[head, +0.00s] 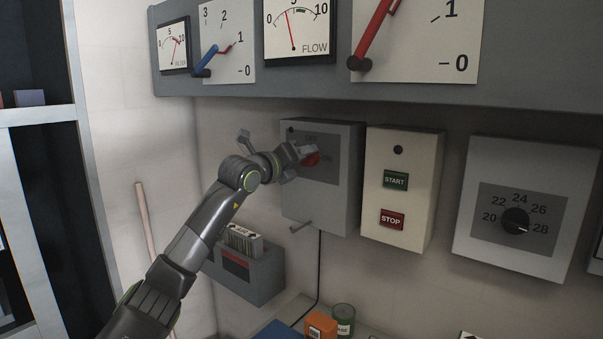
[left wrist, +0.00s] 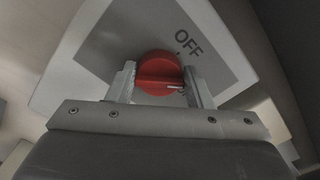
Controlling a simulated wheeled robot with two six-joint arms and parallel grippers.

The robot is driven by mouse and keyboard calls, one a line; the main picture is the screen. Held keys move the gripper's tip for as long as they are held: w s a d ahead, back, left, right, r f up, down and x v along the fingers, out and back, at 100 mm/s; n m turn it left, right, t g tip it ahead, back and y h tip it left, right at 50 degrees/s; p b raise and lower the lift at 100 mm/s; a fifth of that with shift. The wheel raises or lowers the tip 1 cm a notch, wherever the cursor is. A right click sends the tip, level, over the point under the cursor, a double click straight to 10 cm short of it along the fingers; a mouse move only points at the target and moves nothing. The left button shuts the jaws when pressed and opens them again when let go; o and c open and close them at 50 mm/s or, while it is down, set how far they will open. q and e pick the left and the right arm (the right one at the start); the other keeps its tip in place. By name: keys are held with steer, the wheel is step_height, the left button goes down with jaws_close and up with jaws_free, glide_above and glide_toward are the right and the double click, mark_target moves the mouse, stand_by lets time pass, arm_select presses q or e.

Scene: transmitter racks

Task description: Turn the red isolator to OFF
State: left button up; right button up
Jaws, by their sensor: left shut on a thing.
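The red isolator (head: 311,160) is a round knob on the dark plate of a grey wall box (head: 338,195). In the left wrist view the red isolator (left wrist: 158,66) has a raised bar across its face, with a white mark near the bar's right end. The mark lies by a partly hidden label, with the word OFF (left wrist: 188,42) to the upper right. My left gripper (head: 303,156) is at the knob, its fingers on either side of it, shut on it. My right gripper is not in view.
A START/STOP box (head: 400,160) stands just right of the grey box, and a dial box (head: 520,190) further right. A gauge and lever panel (head: 300,85) overhangs above. A document holder (head: 247,272) is below left; orange (head: 320,327) and green containers stand below.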

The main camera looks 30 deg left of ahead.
arm_select(q)
steer(key=n+b, duration=0.9)
steer(key=n, duration=0.1)
steer(key=shift+a+f+b, duration=0.1)
steer(key=shift+f+b, duration=0.2)
stand_by(0.4)
steer(key=o, duration=1)
steer(key=shift+c, duration=0.2)
